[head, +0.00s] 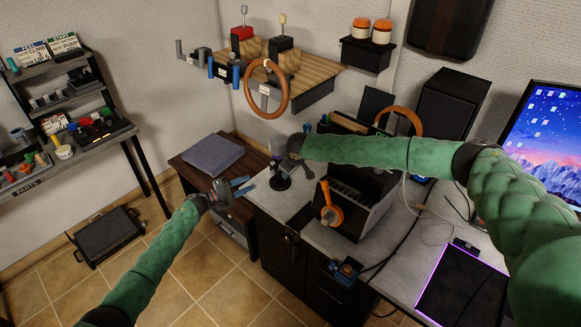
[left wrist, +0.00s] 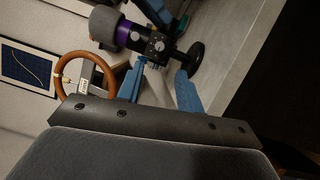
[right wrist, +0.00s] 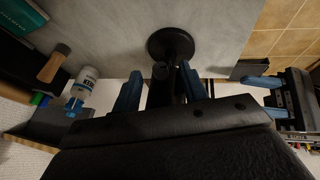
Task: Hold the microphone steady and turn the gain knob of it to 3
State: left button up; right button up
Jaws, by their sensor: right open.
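The microphone (head: 279,181) stands on the grey counter near its left edge. In the left wrist view the microphone (left wrist: 150,44) has a grey head, a purple band, a dark body with small pale-marked knobs, and a round black base. The gain setting is too small to read. My left gripper (head: 246,185) is open and empty, left of the microphone and apart from it; its blue fingers point toward the body. My right gripper (right wrist: 161,72) is open, with a blue finger on each side of the microphone's dark body. Contact there cannot be told.
An orange steering wheel (head: 267,92) is mounted behind. A white bottle (right wrist: 86,86) shows in the right wrist view.

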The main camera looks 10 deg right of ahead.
jog(key=shift+w+f, duration=0.2)
jog(key=shift+f, duration=0.15)
jog(key=shift+c, duration=0.2)
